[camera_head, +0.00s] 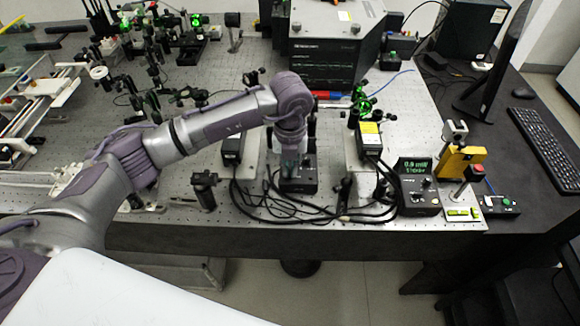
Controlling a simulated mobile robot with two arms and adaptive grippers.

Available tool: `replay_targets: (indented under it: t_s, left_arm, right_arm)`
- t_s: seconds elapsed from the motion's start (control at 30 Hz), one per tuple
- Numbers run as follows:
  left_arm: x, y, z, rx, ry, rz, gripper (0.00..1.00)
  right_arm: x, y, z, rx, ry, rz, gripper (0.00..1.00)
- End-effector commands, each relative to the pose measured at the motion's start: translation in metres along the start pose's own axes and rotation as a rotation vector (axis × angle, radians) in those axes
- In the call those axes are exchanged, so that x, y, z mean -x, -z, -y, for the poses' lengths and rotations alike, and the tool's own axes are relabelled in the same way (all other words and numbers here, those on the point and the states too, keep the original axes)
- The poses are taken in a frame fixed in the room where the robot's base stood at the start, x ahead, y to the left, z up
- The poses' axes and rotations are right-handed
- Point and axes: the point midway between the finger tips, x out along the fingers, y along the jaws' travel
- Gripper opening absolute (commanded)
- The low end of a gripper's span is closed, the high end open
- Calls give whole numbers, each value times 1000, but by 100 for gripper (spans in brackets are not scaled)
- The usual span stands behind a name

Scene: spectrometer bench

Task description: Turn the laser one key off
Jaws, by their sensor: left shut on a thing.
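My left arm comes in from the left and bends down over the optical bench. Its left gripper (290,160) points down onto a small black control box (298,186) near the front edge of the bench. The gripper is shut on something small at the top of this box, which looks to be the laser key. The key itself is hidden by the fingers, and its turn position cannot be seen. A black meter box (420,203) to the right has a lit green display (415,168) that reads about 0.9 mW. My right gripper is not in view.
Black cables (290,208) loop along the bench front around the control box. A black module with a yellow label (370,140) stands to the right of the gripper, and a dark post (204,190) to its left. A large spectrometer housing (325,60) stands behind.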

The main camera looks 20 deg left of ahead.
Motion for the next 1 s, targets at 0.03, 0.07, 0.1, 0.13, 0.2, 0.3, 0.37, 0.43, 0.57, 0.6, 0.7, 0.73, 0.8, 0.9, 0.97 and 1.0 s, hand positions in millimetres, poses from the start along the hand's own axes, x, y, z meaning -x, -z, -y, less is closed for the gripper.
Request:
replay_targets:
  t_s: [0.03, 0.07, 0.1, 0.13, 0.2, 0.3, 0.37, 0.43, 0.57, 0.6, 0.7, 0.73, 0.8, 0.9, 0.97, 1.0]
  left_arm:
    - [2, -1, 0, 5, 2, 3, 0]
    - [2, -1, 0, 7, 2, 3, 0]
    - [2, -1, 0, 8, 2, 4, 0]
    - [2, -1, 0, 8, 2, 4, 0]
    - [2, -1, 0, 9, 2, 4, 0]
    - [2, -1, 0, 8, 2, 4, 0]
    - [2, -1, 0, 8, 2, 4, 0]
    - [2, -1, 0, 8, 2, 4, 12]
    - [1, -1, 0, 7, 2, 3, 32]
    - [1, -1, 0, 7, 1, 3, 32]
    - [1, -1, 0, 6, 1, 2, 32]
    - [1, -1, 0, 6, 1, 2, 32]
    - [1, 0, 0, 6, 1, 1, 32]
    - [4, -1, 0, 6, 2, 2, 32]
    - [9, -1, 0, 6, 2, 2, 32]
    - [14, -1, 0, 6, 2, 2, 32]
  right_arm:
    - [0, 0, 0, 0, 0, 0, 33]
    - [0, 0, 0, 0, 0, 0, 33]
    - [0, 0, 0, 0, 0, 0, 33]
    - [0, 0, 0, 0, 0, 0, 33]
    - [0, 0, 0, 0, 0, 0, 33]
    - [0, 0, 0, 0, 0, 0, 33]
    - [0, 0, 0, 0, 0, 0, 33]
    - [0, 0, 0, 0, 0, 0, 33]
    - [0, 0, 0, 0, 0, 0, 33]
    - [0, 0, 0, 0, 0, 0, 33]
    - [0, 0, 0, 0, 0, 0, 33]
    - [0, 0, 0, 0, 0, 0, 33]
    - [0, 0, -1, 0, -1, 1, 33]
    - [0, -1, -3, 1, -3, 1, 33]
    - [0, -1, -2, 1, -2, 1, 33]
    - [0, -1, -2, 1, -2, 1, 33]
